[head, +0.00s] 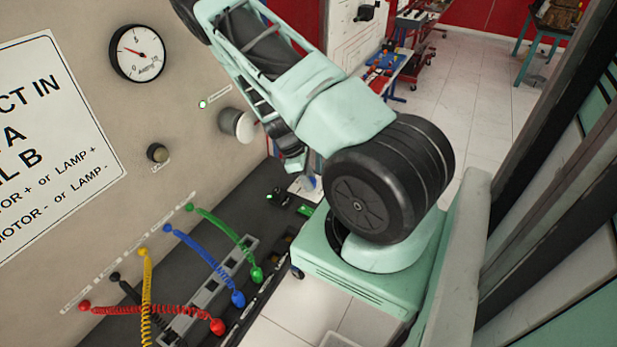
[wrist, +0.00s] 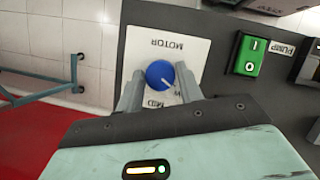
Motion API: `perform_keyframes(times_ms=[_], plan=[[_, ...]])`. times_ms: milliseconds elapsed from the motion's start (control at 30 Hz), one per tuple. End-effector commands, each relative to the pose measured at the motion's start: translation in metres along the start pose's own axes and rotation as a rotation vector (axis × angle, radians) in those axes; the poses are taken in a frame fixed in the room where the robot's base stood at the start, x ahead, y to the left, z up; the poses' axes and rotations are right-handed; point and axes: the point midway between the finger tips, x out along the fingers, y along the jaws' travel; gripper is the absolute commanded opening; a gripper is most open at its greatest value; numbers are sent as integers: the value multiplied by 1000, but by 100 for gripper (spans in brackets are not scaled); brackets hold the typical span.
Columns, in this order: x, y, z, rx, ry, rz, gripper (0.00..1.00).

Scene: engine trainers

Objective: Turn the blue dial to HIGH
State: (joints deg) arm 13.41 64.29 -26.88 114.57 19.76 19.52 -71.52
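The blue dial (wrist: 160,74) sits on a white plate (wrist: 185,48) marked MOTOR, upside down in the wrist view. The dial's white pointer line faces the lower right, by a label of which only a W shows. MID is readable below the dial; HIGH is not visible. My gripper (wrist: 159,82) is open, with one finger on each side of the dial. I cannot tell whether the fingers touch it. In the head view, a small blue spot (head: 309,183) below my arm looks like the dial, partly hidden.
A green PUMP switch (wrist: 249,55) is right of the plate on the dark panel. In the head view, coiled red, yellow, blue and green cables (head: 205,262) rise near the panel's left part. A gauge (head: 137,53) is on the wall. Tiled floor (head: 470,100) is clear at the back.

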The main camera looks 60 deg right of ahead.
Motion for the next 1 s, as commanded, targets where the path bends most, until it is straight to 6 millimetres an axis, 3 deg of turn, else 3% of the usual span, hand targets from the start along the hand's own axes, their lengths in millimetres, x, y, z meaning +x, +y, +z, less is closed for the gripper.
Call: perform_keyframes(times_ms=[33,100,567,1000], plan=[[0,0,0,0,0,0,22],[0,0,0,0,0,0,11],[1,2,-1,89,2,-36,11],[2,4,0,437,3,-180,11]])
